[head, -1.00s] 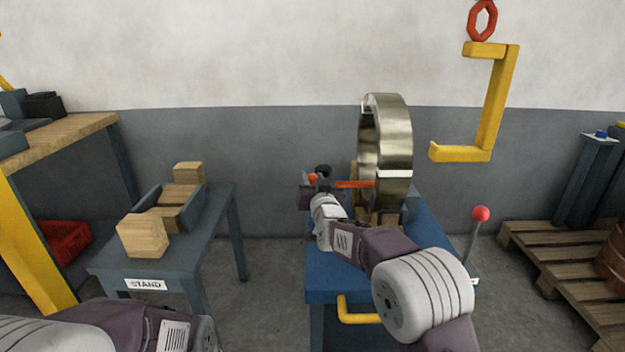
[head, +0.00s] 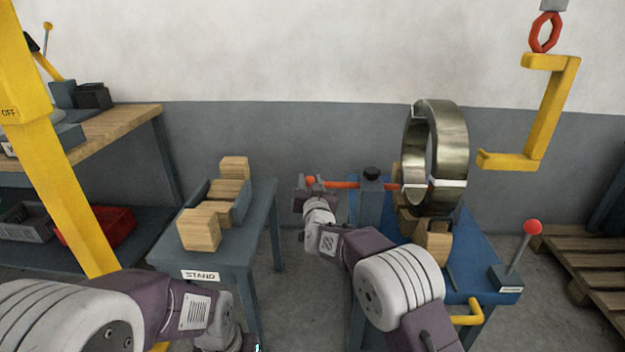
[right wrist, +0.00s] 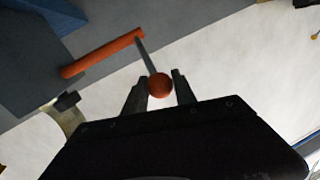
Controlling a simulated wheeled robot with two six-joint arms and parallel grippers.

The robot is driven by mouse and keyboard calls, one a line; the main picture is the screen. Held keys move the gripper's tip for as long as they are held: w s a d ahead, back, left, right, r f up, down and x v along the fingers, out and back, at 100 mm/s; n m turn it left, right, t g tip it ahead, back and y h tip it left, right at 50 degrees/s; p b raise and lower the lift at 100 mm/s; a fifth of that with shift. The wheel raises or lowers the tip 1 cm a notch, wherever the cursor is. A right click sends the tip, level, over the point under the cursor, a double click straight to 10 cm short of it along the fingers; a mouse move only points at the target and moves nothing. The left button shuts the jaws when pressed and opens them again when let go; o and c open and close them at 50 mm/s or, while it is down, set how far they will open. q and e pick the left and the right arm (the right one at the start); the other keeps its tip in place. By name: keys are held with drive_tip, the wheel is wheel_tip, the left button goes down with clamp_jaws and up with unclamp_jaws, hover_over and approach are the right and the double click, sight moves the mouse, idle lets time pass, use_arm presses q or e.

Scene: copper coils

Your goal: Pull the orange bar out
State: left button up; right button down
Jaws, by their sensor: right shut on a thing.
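The orange bar (head: 342,184) runs level through a blue post with a black knob, its right end near the metal coil (head: 450,150); whether it is clear of the coil's bore I cannot tell. In the right wrist view the bar (right wrist: 103,52) has a thin grey stem ending in an orange ball (right wrist: 160,85). My right gripper (head: 308,187) is shut on that ball, left of the post; its fingers (right wrist: 160,88) show on either side. My left arm lies at the bottom left, its fingertips out of the picture.
The coil stands on wooden blocks on a blue table (head: 480,262) with a red-knobbed lever (head: 532,228). A grey stand (head: 240,245) with wooden blocks is to the left. A yellow hook (head: 552,115) hangs at upper right. Bare floor lies between stand and table.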

drive_tip(key=shift+a, duration=0.2)
drive_tip(key=c, duration=1.1)
unclamp_jaws()
drive_tip(key=shift+o, duration=0.3)
drive_tip(key=shift+a, duration=0.15)
drive_tip(key=shift+s, duration=0.2)
drive_tip(key=s+d+p, duration=0.2)
drive_tip(key=s, duration=0.6)
drive_tip(key=shift+s, duration=0.3)
